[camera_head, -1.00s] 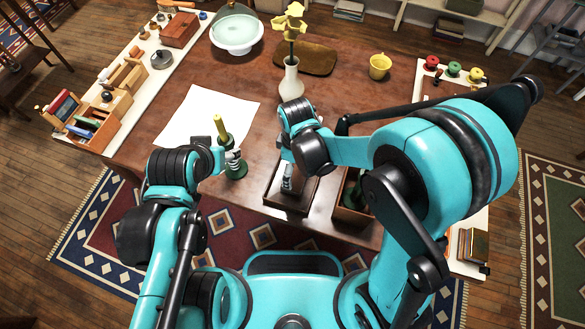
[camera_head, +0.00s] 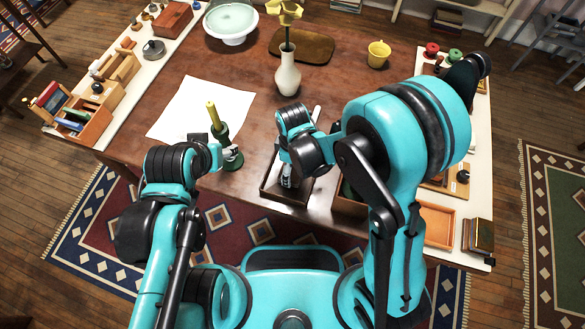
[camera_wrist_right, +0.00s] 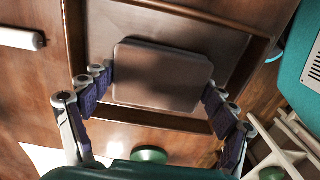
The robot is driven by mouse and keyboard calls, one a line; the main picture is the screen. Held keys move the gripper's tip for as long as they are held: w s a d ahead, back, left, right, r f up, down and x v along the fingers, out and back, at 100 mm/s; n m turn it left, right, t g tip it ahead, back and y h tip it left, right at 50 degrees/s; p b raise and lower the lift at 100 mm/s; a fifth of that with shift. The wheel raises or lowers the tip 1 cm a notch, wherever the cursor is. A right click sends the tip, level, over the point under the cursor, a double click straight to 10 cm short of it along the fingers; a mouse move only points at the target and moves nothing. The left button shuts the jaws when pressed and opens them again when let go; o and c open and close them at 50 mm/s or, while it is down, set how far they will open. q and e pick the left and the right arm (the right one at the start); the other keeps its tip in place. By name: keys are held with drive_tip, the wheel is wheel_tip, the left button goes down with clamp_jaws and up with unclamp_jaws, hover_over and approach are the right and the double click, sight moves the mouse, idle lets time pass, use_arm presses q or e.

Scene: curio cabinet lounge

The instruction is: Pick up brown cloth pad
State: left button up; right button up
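The brown cloth pad (camera_wrist_right: 162,75) is a flat, rounded rectangle lying in a dark wooden tray (camera_wrist_right: 125,15) in the right wrist view. My right gripper (camera_wrist_right: 160,97) is open, with its fingers on either side of the pad's near end and no clear grip on it. In the head view my right gripper (camera_head: 287,175) points down over the tray (camera_head: 288,195), and the pad is not clearly visible there. My left gripper (camera_head: 217,155) is beside a green stand with a yellow top (camera_head: 217,122). Its fingers are too small to read.
A white vase (camera_head: 288,78) with a yellow flower stands behind the right gripper. White paper (camera_head: 205,108) lies to the left. A yellow cup (camera_head: 378,54) and a pale bowl (camera_head: 231,22) stand at the back. An orange tray (camera_head: 437,225) is at the right. A white cylinder (camera_wrist_right: 20,38) shows in the wrist view.

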wheel_tip(320, 180, up, 10)
drive_tip(key=p, duration=0.4)
idle(0.3)
